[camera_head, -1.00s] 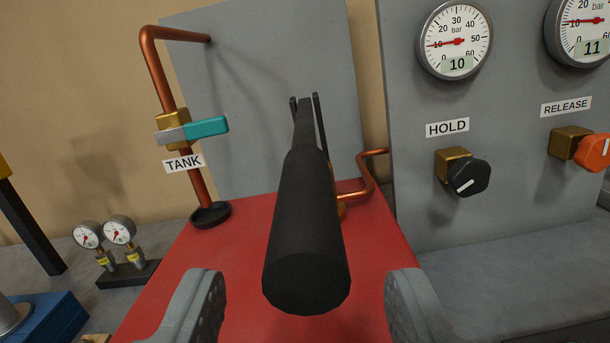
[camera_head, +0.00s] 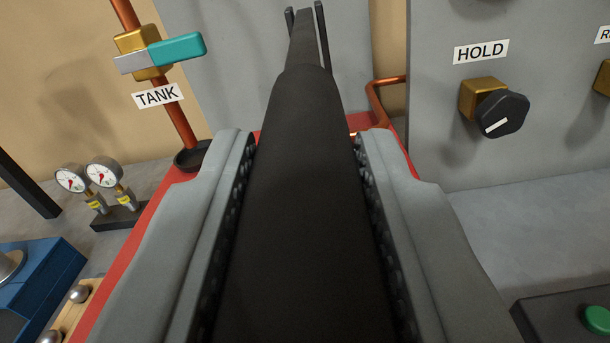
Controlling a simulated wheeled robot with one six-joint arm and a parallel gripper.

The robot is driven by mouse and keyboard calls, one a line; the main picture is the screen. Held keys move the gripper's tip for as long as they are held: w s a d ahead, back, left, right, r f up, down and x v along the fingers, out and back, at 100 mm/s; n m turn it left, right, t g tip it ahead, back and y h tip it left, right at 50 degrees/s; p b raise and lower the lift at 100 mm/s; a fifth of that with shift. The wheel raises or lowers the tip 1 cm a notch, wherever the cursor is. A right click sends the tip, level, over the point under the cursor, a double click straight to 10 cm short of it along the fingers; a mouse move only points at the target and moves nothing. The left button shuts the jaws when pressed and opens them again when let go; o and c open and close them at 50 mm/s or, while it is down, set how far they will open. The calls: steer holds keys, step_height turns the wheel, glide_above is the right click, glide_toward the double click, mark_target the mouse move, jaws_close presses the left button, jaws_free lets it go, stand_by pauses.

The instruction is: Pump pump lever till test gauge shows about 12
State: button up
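The black pump lever (camera_head: 302,190) points toward me and fills the space between my fingers. My gripper (camera_head: 307,140) has one grey finger on each side of the lever, with the dark ridged pads close along its sides. It looks shut on the lever; any thin gap at the pads is hard to make out. The lever's far end narrows between two thin dark uprights (camera_head: 322,35). The test gauge is out of view now.
A grey panel carries the HOLD knob (camera_head: 500,112). The TANK valve (camera_head: 160,52) has a teal handle on a copper pipe. Two small gauges (camera_head: 88,176) stand at left, near a blue box (camera_head: 45,285). A green button (camera_head: 597,319) is at lower right.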

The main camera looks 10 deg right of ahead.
jaws_close()
steer(key=shift+g+y, duration=0.3)
steer(key=shift+g, duration=0.6)
steer(key=shift+w+d+r, duration=0.1)
steer(key=shift+w+r, duration=0.05)
steer(key=shift+r, duration=2.05)
steer(key=o, duration=0.8)
jaws_free()
steer(key=shift+o, duration=0.2)
steer(key=v, duration=1.7)
steer(key=shift+f, duration=0.1)
